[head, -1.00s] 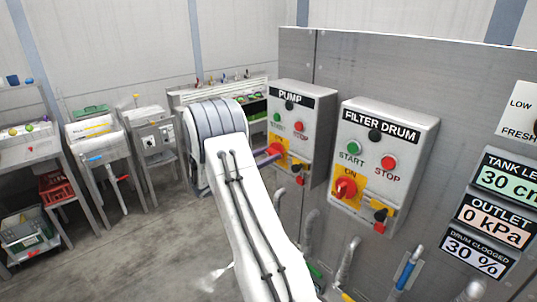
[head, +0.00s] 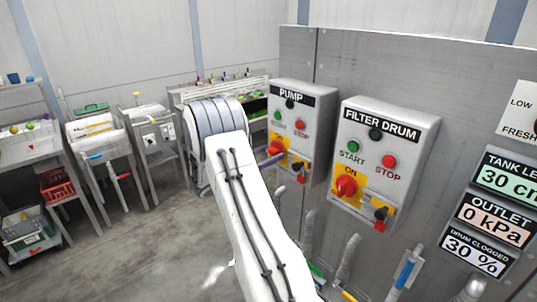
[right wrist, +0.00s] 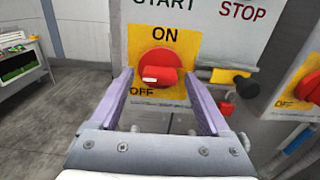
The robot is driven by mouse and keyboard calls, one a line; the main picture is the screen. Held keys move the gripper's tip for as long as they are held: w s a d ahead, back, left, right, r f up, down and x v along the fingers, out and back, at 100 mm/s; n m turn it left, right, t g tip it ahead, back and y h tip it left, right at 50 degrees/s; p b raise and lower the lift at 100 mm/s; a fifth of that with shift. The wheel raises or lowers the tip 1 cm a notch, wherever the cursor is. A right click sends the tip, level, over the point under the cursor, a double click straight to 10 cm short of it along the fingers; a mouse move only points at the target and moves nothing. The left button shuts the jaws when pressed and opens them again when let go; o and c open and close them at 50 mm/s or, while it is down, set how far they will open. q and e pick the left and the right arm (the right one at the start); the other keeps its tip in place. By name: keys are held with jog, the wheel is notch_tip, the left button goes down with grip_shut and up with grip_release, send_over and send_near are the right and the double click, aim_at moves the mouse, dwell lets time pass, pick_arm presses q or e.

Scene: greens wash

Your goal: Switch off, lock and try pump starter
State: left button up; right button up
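The grey pump starter box (head: 318,125), labelled PUMP, hangs on the steel panel with a green START and a red STOP button. In the right wrist view its red rotary handle (right wrist: 160,66) sits on a yellow ON/OFF plate (right wrist: 190,45); the handle lies roughly level, with a white mark at its left end. A yellow piece (right wrist: 228,75), a black knob (right wrist: 245,87) and a small red part (right wrist: 228,108) are to its right. My right gripper (right wrist: 158,78) is open, one purple finger on each side of the handle; contact is unclear. My left gripper is out of view.
The filter drum starter (head: 412,130) is just right, with its own red handle (head: 346,187). Displays (head: 500,178) are farther right. Pipes and a blue-handled lever (head: 405,270) stand below. Benches (head: 30,145) line the left, with open floor (head: 130,260) between.

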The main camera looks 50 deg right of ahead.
jog(key=w+a+b, duration=0.1)
jog(key=a+b, duration=0.3)
jog(key=a, duration=0.6)
jog(key=shift+a, duration=0.2)
